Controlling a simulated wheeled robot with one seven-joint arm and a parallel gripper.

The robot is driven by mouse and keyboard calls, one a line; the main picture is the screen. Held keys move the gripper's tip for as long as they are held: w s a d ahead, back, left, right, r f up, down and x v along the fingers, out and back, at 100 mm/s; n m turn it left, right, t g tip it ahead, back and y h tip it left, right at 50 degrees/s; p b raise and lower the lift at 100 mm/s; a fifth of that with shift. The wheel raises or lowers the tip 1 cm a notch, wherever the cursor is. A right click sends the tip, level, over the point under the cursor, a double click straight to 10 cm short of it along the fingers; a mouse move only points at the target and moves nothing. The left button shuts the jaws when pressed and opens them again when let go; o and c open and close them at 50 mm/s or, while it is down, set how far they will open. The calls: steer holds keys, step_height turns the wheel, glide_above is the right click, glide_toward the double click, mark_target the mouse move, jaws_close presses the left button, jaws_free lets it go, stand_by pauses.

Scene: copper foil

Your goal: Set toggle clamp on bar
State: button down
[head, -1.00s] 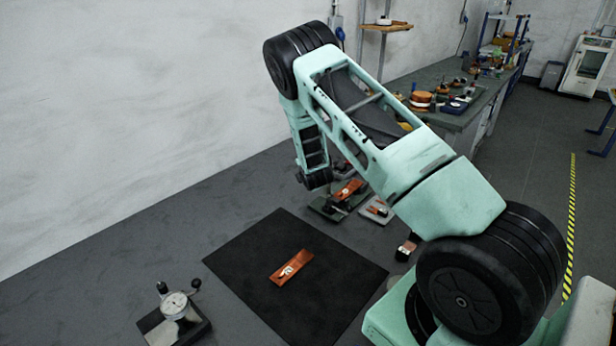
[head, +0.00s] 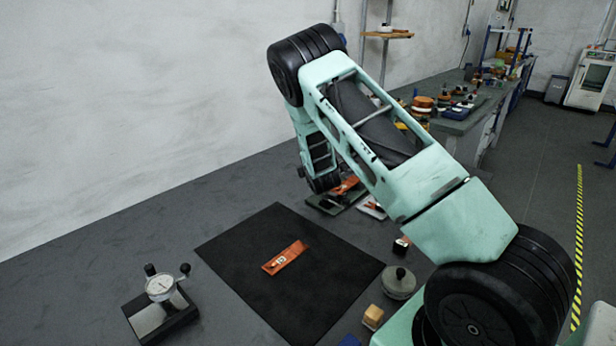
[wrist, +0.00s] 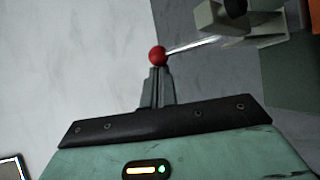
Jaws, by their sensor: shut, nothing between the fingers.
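In the wrist view my gripper (wrist: 157,84) has its narrow fingers together. A red ball knob (wrist: 157,56) shows right at the fingertips; whether they touch it is unclear. A thin metal lever runs from the knob to a pale clamp body (wrist: 240,22), which looks like the toggle clamp and is cut off by the top edge. An orange bar end (wrist: 313,12) shows at the upper right corner. In the head view an orange bar (head: 345,186) on a dark green base (head: 336,204) is partly behind my arm. My gripper is hidden there.
A black mat (head: 238,249) carries a copper strip with a label (head: 285,257). A dial gauge stand (head: 161,302) is at lower left. A round grey weight (head: 398,281) and wooden block (head: 373,316) stand right of the mat. A cluttered workbench (head: 462,125) is behind.

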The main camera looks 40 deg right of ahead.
steer(key=s+r+m+t+h+b, duration=0.2)
steer(key=s+r+m+t+b, duration=0.2)
steer(key=r+b, duration=0.7)
steer(key=shift+d+r+t+b, duration=0.15)
steer(key=shift+d+t+b, duration=0.15)
steer(key=shift+t+b, duration=0.45)
stand_by(0.5)
